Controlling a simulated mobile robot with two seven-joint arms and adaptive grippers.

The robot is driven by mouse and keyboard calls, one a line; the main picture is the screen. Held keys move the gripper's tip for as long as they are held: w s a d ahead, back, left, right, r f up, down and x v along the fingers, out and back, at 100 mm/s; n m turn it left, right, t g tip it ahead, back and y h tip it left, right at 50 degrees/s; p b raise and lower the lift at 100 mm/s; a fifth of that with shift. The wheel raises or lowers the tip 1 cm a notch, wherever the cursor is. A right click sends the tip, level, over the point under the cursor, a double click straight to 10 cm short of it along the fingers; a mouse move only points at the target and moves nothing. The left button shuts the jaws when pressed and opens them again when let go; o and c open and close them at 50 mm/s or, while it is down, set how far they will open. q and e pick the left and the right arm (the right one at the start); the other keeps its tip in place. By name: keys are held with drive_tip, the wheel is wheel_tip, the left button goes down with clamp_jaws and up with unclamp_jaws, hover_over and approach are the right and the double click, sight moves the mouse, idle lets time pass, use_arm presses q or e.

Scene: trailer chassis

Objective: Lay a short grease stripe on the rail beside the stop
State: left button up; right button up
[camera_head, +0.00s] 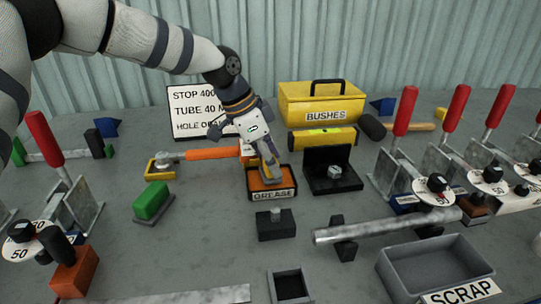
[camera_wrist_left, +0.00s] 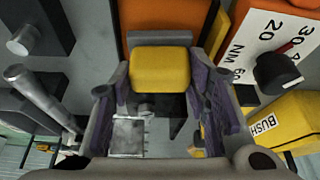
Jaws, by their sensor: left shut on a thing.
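My left gripper (camera_head: 268,172) points down at the orange grease tray (camera_head: 272,194), labelled GREASE. In the left wrist view its fingers (camera_wrist_left: 160,92) are closed about a yellow block-like piece (camera_wrist_left: 160,70), apparently the grease applicator. Its lower end is hidden in the head view, so I cannot tell whether it touches the tray. A pale metal strip (camera_head: 185,297), possibly the rail, is cut off at the bottom edge. An orange block (camera_head: 75,272) with a black knob stands at its left; I cannot tell whether it is the stop. My right gripper is not in view.
A black block with a metal peg (camera_head: 275,222) stands in front of the tray, and a black holder (camera_head: 332,172) stands to its right. A metal tube (camera_head: 385,226) lies on supports behind the grey SCRAP bin (camera_head: 435,268). Red-handled clamps (camera_head: 402,120) line the right.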

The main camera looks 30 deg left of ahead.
use_arm(q)
drive_tip(key=shift+f, duration=0.45)
idle(1.0)
drive_tip(key=shift+f, duration=0.15)
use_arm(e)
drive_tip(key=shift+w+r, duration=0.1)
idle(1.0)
use_arm(q)
drive_tip(key=shift+r+p, duration=1)
drive_tip(key=shift+r, duration=2.65)
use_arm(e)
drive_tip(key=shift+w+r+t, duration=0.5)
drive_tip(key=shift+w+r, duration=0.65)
use_arm(q)
drive_tip(key=shift+f, duration=0.1)
